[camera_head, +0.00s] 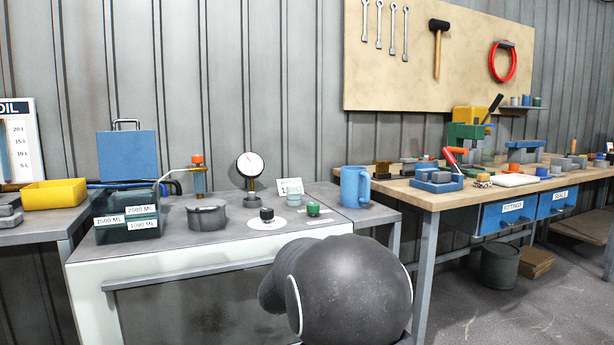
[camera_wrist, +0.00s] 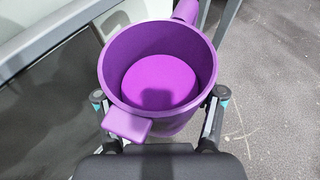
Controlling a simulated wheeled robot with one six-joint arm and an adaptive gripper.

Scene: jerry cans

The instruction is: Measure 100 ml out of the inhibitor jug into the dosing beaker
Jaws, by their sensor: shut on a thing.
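In the wrist view my gripper (camera_wrist: 160,95) is shut on a purple open-topped jug (camera_wrist: 118,83), one finger at each side. The jug looks upright, its lip toward the camera and its handle at the far side. Its inside is purple; I cannot tell whether the flat disc there is liquid or the bottom. The jug is not visible in the head view, where my dark arm blocks the lower middle. A small clear vessel (camera_head: 293,198), perhaps the dosing beaker, stands on the grey bench by a white card. A blue jug (camera_head: 354,188) stands at that bench's right end.
The grey bench (camera_head: 170,244) also bears a grey pot (camera_head: 206,215), a dial gauge (camera_head: 250,168), black and green knobs, and a dark green bin (camera_head: 127,229) with ML labels. A wooden workbench (camera_head: 425,197) with tools stands to the right. Grey floor shows beside the held jug.

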